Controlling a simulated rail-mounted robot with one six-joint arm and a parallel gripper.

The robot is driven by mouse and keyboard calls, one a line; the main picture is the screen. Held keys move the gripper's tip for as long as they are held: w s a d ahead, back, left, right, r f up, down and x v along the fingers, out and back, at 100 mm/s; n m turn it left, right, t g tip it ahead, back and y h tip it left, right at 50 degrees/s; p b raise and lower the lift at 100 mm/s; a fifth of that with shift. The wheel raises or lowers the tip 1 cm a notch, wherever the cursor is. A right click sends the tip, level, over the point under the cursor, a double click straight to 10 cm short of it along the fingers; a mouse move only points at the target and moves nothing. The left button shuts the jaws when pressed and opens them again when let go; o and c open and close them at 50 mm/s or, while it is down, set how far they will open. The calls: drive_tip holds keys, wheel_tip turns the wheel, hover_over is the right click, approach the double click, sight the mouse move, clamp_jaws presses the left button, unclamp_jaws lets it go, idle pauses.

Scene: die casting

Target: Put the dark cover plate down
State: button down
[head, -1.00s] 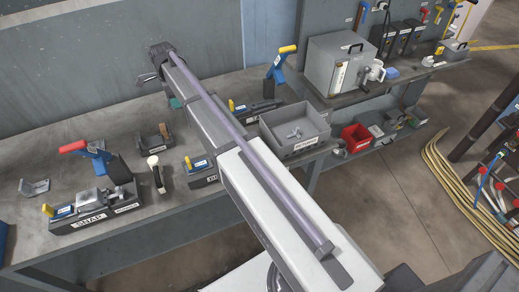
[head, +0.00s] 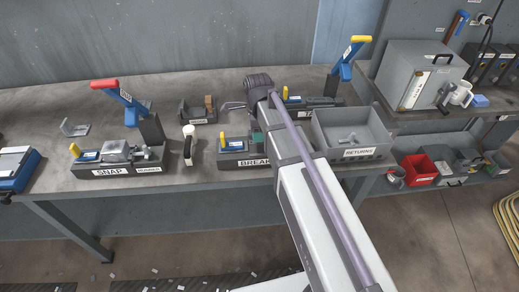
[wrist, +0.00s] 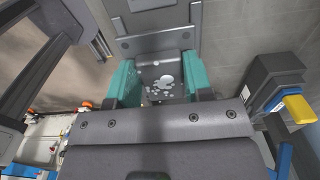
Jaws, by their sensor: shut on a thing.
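My gripper shows in the wrist view (wrist: 162,84) as two teal fingers, shut on the dark cover plate (wrist: 165,68). The plate is dark grey with pale spots on its face, and its near part is hidden by my gripper's body. The plate cannot be made out there. I cannot tell whether it touches anything below.
Left of BREAK stand a white-topped tool (head: 189,145) and the SNAP fixture (head: 120,170) with a red-handled lever. A yellow-handled lever (head: 348,58) rises behind. Bare bench shows at left.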

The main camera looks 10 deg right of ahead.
sight(258, 146)
drive_tip(key=shift+f, duration=0.25)
wheel_tip(258, 146, down, 4)
drive_tip(key=b, duration=0.3)
drive_tip(key=shift+b, duration=0.35)
drive_tip(key=shift+r, duration=0.3)
drive_tip(key=shift+f, duration=0.15)
drive_tip(key=c, duration=0.5)
unclamp_jaws()
